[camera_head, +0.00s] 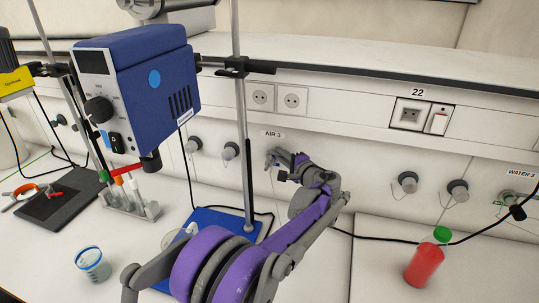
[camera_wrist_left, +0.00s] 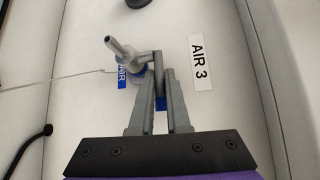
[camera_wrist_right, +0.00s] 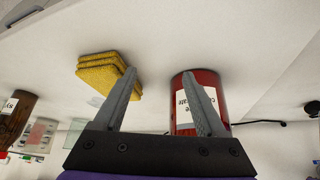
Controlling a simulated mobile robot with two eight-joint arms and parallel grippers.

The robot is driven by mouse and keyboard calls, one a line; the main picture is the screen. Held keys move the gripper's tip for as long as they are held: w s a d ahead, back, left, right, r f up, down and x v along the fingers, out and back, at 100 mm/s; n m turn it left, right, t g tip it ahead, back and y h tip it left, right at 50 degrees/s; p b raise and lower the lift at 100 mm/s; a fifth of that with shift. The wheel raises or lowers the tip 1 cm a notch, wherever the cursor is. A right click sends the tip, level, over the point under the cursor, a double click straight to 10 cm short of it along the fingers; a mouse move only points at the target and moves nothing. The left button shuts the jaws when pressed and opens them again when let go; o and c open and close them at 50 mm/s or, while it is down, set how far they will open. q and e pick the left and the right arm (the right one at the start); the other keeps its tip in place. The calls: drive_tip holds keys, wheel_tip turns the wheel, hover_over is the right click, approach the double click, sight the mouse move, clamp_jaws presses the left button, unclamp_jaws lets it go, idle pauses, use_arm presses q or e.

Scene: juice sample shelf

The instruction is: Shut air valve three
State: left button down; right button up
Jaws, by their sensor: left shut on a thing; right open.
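Air valve three is the grey valve with a blue collar (camera_wrist_left: 140,72) on the white wall panel, beside the "AIR 3" label (camera_wrist_left: 201,62) in the left wrist view. The label also shows in the head view (camera_head: 272,134). My left gripper (camera_wrist_left: 160,78) is shut on the valve's handle, which sticks up between its fingers. In the head view my left gripper (camera_head: 280,164) reaches the wall just below the label and hides most of the valve. My right gripper (camera_wrist_right: 160,74) is open and empty in the right wrist view; it is out of the head view.
Stacked yellow sponges (camera_wrist_right: 108,72) and a red labelled container (camera_wrist_right: 208,92) show beyond my right fingers. A blue stirrer motor (camera_head: 140,75) on a stand, a beaker (camera_head: 93,264) and a red bottle with green cap (camera_head: 425,265) flank my left arm.

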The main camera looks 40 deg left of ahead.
use_arm(q)
drive_tip(key=shift+a+r, duration=0.1)
drive_tip(key=shift+r, duration=0.05)
drive_tip(key=c, duration=1.2)
unclamp_jaws()
drive_tip(key=shift+o, duration=0.2)
use_arm(e)
drive_tip(key=shift+s+f+b, duration=0.4)
drive_tip(key=shift+f+b, duration=0.15)
drive_tip(key=shift+f, duration=0.25)
use_arm(q)
drive_tip(key=v, duration=1)
drive_tip(key=shift+d, duration=0.35)
drive_tip(key=shift+s, duration=0.2)
use_arm(e)
drive_tip(key=shift+s, duration=0.1)
